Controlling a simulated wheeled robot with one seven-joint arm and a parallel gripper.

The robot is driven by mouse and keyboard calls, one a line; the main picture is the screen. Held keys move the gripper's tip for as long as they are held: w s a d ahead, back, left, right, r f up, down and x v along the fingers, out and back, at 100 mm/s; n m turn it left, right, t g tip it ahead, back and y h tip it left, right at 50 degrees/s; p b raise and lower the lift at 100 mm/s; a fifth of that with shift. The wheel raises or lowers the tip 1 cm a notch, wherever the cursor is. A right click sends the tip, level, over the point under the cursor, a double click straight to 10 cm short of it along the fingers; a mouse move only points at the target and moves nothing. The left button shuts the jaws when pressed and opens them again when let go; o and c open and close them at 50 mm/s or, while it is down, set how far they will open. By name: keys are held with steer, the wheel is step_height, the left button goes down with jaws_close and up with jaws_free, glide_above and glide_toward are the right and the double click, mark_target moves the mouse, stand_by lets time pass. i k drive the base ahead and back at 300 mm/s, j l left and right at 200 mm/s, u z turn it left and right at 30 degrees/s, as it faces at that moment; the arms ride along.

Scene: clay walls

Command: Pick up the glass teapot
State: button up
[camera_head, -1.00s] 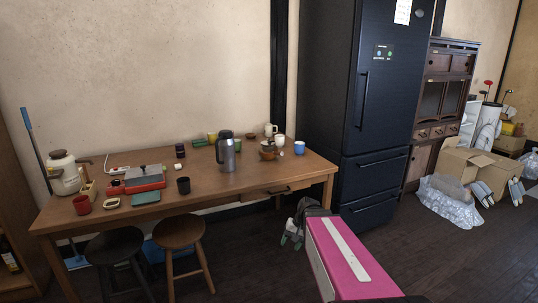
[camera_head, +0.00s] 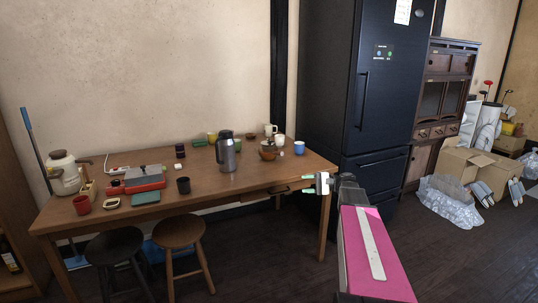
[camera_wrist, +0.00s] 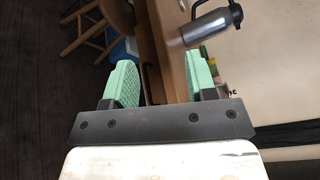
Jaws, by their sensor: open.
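A small brownish, rounded pot (camera_head: 267,151), which may be the glass teapot, stands on the right part of the wooden table (camera_head: 235,180). It is too small to tell for certain whether it is glass. My gripper (camera_head: 309,184) is by the table's right front corner, to the right of and nearer than the pot. In the wrist view my gripper (camera_wrist: 157,80) has its two green fingers apart with nothing held between them. The pot cannot be made out in the wrist view.
A tall steel jug (camera_head: 226,152) stands left of the pot and shows in the wrist view (camera_wrist: 207,26). A blue cup (camera_head: 299,148) and a white cup (camera_head: 280,140) are close by. A dark fridge (camera_head: 370,110) stands right of the table. Stools (camera_head: 180,232) stand in front.

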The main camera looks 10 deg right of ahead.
mark_target(266, 153)
steer(key=i, duration=1)
